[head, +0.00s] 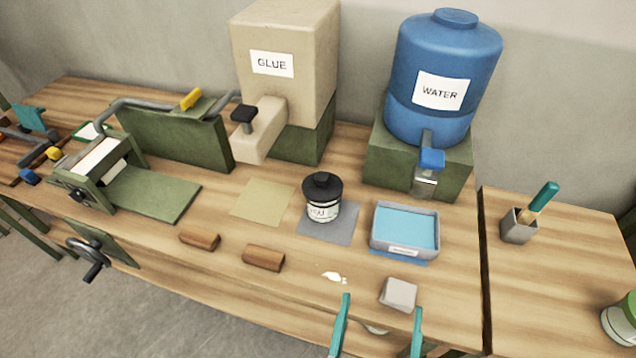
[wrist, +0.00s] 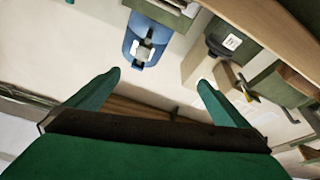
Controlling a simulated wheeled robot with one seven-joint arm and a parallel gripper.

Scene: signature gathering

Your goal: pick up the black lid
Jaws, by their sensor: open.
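The black lid (head: 322,188) is a round dark cap with a knob on top. It sits on a white labelled jar (head: 322,211), which stands upright on a grey mat (head: 328,231) near the middle of the table in the head view. My gripper (head: 378,322) has two teal fingers spread apart at the bottom of the head view, in front of the jar and to its right. It is open and empty, apart from the lid. In the wrist view the teal fingers (wrist: 158,85) are also apart, with nothing between them.
A blue-filled tray (head: 376,229) is right of the jar. A grey block (head: 398,293) lies near my fingers. The glue dispenser (head: 285,40) and blue water tank (head: 445,60) stand behind. A brush cup (head: 519,226) stands on the right table.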

